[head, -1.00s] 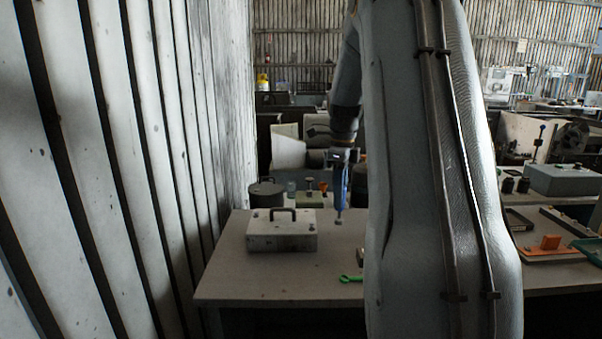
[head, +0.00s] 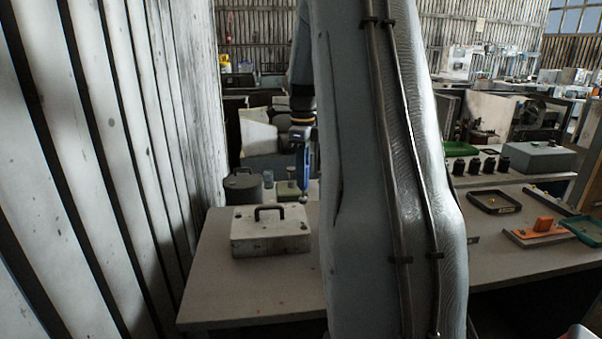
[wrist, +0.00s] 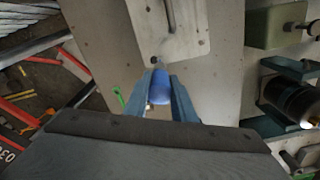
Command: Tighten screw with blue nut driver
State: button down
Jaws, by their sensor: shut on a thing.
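My gripper (wrist: 161,91) is shut on the blue nut driver (wrist: 163,86); its blue handle lies between the two fingers in the wrist view. In the head view the nut driver (head: 302,172) hangs shaft-down from my gripper (head: 303,148), just right of the white metal case and above the table. The tip appears clear of the table, though its exact height is hard to tell. I cannot make out the screw or the blower housing with certainty in either view. My arm hides much of the middle of the head view.
The white case (head: 271,238) with a dark handle stands on the grey table (head: 250,290). A green wrench (wrist: 118,95) shows in the wrist view.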

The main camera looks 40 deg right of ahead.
aim_at(303, 191)
jog(key=shift+f+b, duration=1.35)
jog(key=shift+f, duration=1.3)
jog(key=shift+f, duration=0.3)
